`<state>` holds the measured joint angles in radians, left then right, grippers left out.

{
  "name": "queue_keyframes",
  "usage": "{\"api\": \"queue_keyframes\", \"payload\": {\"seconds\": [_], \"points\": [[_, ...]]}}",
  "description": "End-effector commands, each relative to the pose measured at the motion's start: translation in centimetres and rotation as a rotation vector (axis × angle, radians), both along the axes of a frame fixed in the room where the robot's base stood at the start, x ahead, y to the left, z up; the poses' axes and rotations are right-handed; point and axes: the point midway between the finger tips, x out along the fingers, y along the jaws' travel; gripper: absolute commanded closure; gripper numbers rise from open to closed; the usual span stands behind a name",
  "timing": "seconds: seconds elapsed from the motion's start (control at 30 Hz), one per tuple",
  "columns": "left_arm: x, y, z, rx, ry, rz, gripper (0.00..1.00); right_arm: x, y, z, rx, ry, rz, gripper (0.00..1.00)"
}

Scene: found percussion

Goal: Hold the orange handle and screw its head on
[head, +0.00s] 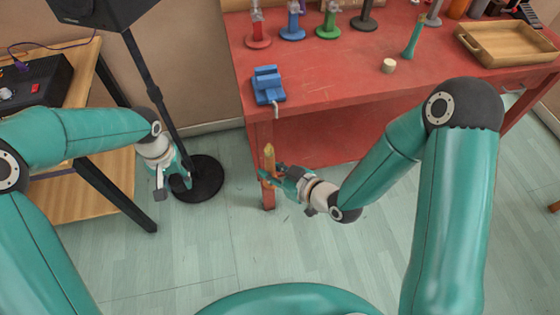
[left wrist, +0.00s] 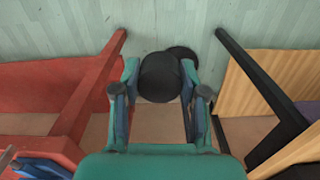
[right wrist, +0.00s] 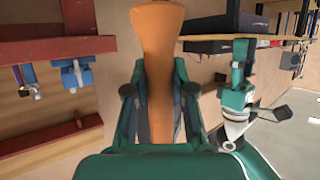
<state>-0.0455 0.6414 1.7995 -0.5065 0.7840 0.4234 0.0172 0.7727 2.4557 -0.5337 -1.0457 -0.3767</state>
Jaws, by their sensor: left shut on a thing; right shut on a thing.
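The orange handle (right wrist: 158,60) stands lengthwise between the fingers of my right gripper (right wrist: 156,95), which is shut on it. In the head view the handle (head: 269,158) points up from my right gripper (head: 274,178), in front of the red workbench. My left gripper (head: 175,183) is to the left, well apart from the handle. In the left wrist view a black round head (left wrist: 160,77) sits between the fingers of my left gripper, which is shut on it. The head and handle are not touching. The head is hard to make out in the head view.
The red workbench (head: 330,85) bears a blue vise (head: 268,86), several upright coloured handles, a teal handle (head: 413,38), a cream head (head: 389,65) and a wooden tray (head: 505,46). A black stand base (head: 205,188) is beside my left gripper. A wooden table (head: 105,185) is at left.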

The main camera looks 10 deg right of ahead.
Motion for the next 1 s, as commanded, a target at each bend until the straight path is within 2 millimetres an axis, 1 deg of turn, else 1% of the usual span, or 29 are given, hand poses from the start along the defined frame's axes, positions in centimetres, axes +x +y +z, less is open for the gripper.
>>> {"api": "queue_keyframes", "payload": {"seconds": [0.33, 0.47, 0.53, 0.6, 0.67, 0.77, 0.83, 0.97, 1.0], "points": [[0.0, 0.0, 0.0, 0.000, 0.000, -0.005, 0.84, 0.0, 0.0, 0.0, 0.000, 0.001, 0.001, 1.00], [-0.9, 0.3, 0.1, -0.001, 0.002, -0.030, 0.84, 0.0, 0.0, 0.0, 0.000, 0.000, 0.000, 1.00], [-1.4, 0.8, 0.7, -0.001, -0.001, -0.044, 0.84, 0.0, 0.0, 0.0, 0.000, 0.000, -0.001, 1.00], [-1.1, 1.3, 1.9, -0.002, -0.005, -0.050, 0.84, 0.0, 0.0, 0.0, 0.000, 0.000, -0.001, 1.00], [-0.6, 1.0, 3.1, -0.003, -0.006, -0.065, 0.84, 0.0, 0.0, 0.0, 0.000, 0.000, -0.001, 1.00], [0.2, -0.5, 5.3, -0.003, -0.006, -0.106, 0.84, 0.0, 0.0, 0.0, 0.000, 0.000, -0.001, 1.00], [0.8, -2.1, 7.0, -0.003, -0.005, -0.141, 0.84, 0.0, -0.1, 0.0, 0.000, 0.000, -0.001, 1.00], [1.6, -5.8, 10.3, -0.005, -0.005, -0.217, 0.84, 0.0, -0.1, 0.0, 0.000, 0.000, -0.001, 1.00], [1.7, -7.0, 11.4, -0.004, -0.005, -0.243, 0.84, 0.0, -0.1, 0.0, 0.000, 0.000, -0.001, 1.00]]}}
